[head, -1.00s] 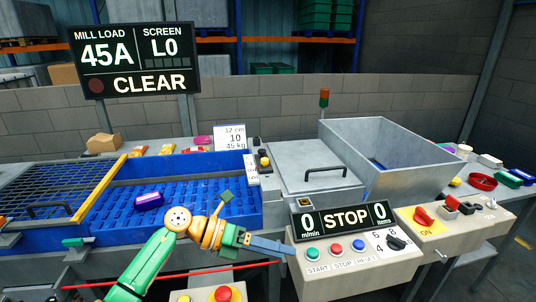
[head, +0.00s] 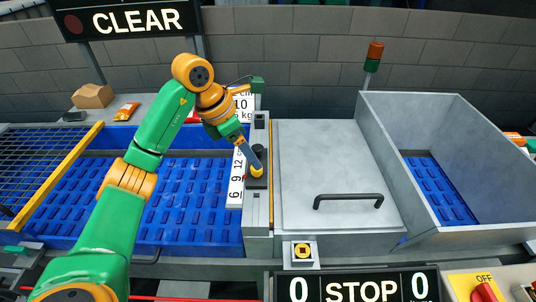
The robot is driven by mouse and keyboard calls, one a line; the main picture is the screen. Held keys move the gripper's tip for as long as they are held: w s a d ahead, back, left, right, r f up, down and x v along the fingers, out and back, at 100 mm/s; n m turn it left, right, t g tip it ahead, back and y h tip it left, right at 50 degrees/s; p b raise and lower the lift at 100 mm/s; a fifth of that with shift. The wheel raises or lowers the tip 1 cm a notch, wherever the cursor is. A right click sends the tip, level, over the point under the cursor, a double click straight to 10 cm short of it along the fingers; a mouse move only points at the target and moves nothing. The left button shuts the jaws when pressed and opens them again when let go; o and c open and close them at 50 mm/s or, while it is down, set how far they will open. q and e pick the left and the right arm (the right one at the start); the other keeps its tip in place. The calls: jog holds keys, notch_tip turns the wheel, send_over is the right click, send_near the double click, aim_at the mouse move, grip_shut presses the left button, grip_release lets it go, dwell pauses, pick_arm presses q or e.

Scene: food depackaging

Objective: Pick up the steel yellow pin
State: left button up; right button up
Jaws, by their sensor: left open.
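The steel yellow pin (head: 257,171) shows as a small yellow knob beside a dark round part, on the narrow grey post between the blue conveyor and the grey lid. My left gripper (head: 252,160) is open, pointing down and to the right at this spot. Its slim grey-blue fingers overlap the pin in the picture. I cannot tell whether the pin is between the fingers or touching them. My right gripper is not in view.
A numbered white scale (head: 236,178) stands just left of the post. A grey lid (head: 330,160) with a black handle (head: 348,200) lies to its right, then a steel hopper (head: 475,150). The blue conveyor (head: 190,200) lies left, under my arm.

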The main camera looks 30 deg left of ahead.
aim_at(253, 168)
pick_arm(q)
jog(key=shift+s+d+f+p, duration=0.15)
jog(key=shift+s+f+p, duration=0.05)
jog(key=shift+f+p, duration=0.25)
jog(key=shift+s+d+f+p, duration=0.1)
jog(key=shift+s+f+p, duration=0.1)
jog(key=shift+f+p, duration=0.25)
jog(key=x, duration=0.3)
jog(key=shift+w+a+f, duration=0.15)
jog(key=shift+w+f, duration=0.2)
jog(key=shift+w, duration=0.1)
jog(key=shift+c, duration=0.8)
jog(key=shift+s, duration=0.25)
grip_shut()
jog(key=shift+w, duration=0.1)
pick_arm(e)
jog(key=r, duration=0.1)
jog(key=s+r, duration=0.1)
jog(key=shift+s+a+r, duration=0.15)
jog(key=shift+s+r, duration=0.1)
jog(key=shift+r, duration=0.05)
